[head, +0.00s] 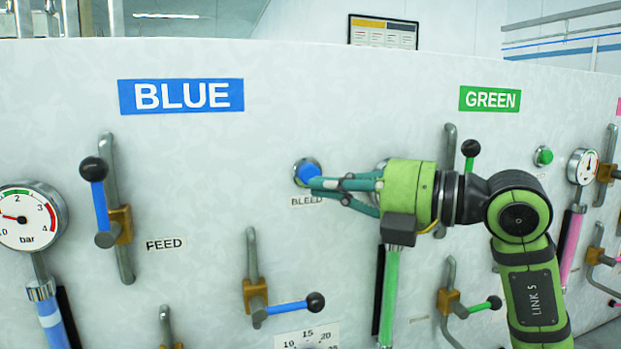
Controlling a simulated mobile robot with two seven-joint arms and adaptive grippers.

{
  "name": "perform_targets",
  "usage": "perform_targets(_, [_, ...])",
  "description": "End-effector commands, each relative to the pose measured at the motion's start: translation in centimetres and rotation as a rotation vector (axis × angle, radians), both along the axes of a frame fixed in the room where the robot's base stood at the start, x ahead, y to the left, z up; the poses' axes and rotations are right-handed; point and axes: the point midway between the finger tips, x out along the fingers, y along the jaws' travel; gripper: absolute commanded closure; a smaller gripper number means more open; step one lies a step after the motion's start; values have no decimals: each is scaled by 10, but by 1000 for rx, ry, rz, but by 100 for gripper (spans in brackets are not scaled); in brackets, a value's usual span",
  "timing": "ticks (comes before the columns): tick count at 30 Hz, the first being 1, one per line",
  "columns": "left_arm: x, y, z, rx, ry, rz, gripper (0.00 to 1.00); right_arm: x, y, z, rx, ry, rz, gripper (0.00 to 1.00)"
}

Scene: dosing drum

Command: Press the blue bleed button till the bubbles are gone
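The blue bleed button (306,170) sits in a metal ring on the white panel, above a small BLEED label (307,201) partly covered by my gripper. My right gripper (316,184) reaches in from the right with its teal fingers together and nothing between them. The fingertips overlap the lower right edge of the button in the picture; I cannot tell whether they touch it. A tube with blue liquid (51,322) shows at the lower left under a gauge; its lower part is cut off and no bubbles can be made out. My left gripper is out of view.
A blue-handled feed lever (100,205) and a lower blue lever (287,307) stick out from the panel left of and below the button. The pressure gauge (27,217) is at the far left. Green levers and a green button (543,156) are on the right.

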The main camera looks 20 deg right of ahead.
Motion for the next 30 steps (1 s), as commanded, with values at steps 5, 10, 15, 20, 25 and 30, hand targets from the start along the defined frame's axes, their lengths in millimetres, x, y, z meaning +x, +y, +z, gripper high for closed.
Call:
perform_targets(5, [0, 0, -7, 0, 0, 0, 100, -19, -1, -1, -2, -2, -1, 100])
perform_targets(10, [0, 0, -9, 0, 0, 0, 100, -31, -1, -1, -1, 0, -1, 100])
perform_targets(15, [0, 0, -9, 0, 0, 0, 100, -33, -1, 0, 0, 1, 0, 100])
perform_targets(20, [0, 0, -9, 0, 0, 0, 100, -33, -1, 0, 0, 1, 0, 100])
perform_targets(25, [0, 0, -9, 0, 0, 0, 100, -33, -1, 0, 0, 1, -1, 100])
perform_targets(30, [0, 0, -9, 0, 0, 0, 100, -33, -1, 0, 0, 1, -1, 100])
